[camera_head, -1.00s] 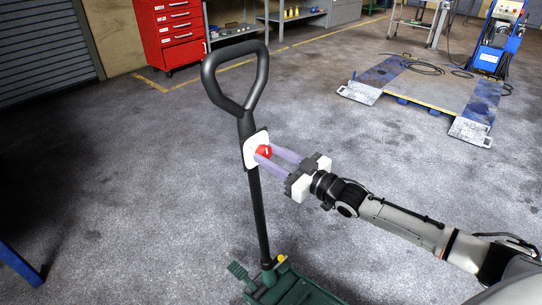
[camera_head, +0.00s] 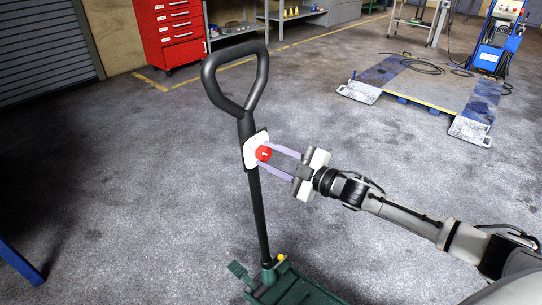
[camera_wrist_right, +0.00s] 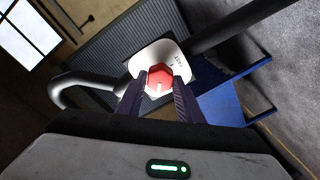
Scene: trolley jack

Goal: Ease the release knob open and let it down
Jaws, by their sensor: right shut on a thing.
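The red release knob (camera_head: 263,154) sits on a white plate (camera_head: 249,147) on the jack's black upright handle (camera_head: 258,210). The handle has a loop grip at its top. My right gripper (camera_head: 265,158) reaches in from the right, its two fingers on either side of the knob and shut on it. In the right wrist view the knob (camera_wrist_right: 159,79) is between the fingertips, with a white mark on its face. The jack's green body (camera_head: 290,287) stands at the bottom of the head view, partly cut off. My left gripper is out of view.
A red tool chest (camera_head: 170,32) and a grey shelf (camera_head: 234,30) stand at the back. A blue and grey lift platform (camera_head: 425,88) lies at the upper right. A blue beam (camera_head: 20,264) shows at the lower left. The floor around the handle is clear.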

